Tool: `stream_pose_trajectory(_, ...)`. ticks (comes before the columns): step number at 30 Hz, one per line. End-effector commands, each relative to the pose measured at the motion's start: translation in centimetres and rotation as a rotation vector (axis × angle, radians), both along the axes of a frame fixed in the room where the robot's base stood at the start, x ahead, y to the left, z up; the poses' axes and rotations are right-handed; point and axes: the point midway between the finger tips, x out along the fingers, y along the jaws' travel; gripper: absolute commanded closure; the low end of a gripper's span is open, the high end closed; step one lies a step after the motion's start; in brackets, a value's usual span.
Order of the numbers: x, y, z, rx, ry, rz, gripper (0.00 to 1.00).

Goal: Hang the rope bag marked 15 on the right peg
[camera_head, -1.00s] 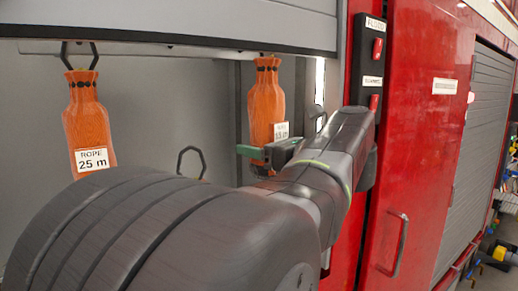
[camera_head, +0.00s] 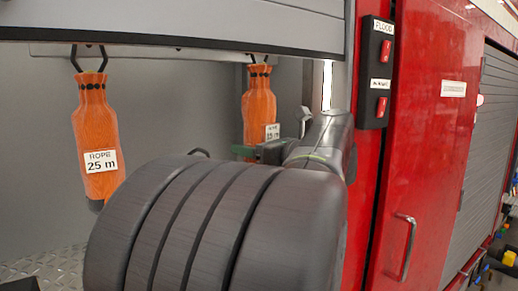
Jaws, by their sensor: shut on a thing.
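The orange rope bag marked 15 (camera_head: 259,105) hangs upright at the middle right of the open locker. Its label is small but reads like 15 m. A dark loop (camera_head: 258,59) shows above its neck, just under the shutter's lower edge. I cannot tell whether the loop is on the right peg, which I cannot make out clearly. My gripper (camera_head: 258,151), with a green fingertip, is shut on the lower part of this bag. Part of the gripper and the bag's bottom are hidden by my arm.
Another orange rope bag marked 25 m (camera_head: 98,140) hangs from a dark loop at the left. The grey shutter (camera_head: 200,20) is above. A red panel with a black switch box (camera_head: 377,75) stands close on the right. My arm hides much of the locker floor (camera_head: 55,262).

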Motion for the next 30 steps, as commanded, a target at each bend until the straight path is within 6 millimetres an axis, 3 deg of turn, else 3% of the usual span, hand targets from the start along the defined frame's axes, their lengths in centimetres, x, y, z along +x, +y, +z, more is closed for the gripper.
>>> stream_pose_trajectory(18,2.3,1.6,-1.0,0.002,-0.003,0.001,0.93)
stream_pose_trajectory(30,2.6,1.8,-1.9,0.002,-0.003,0.0,0.93)
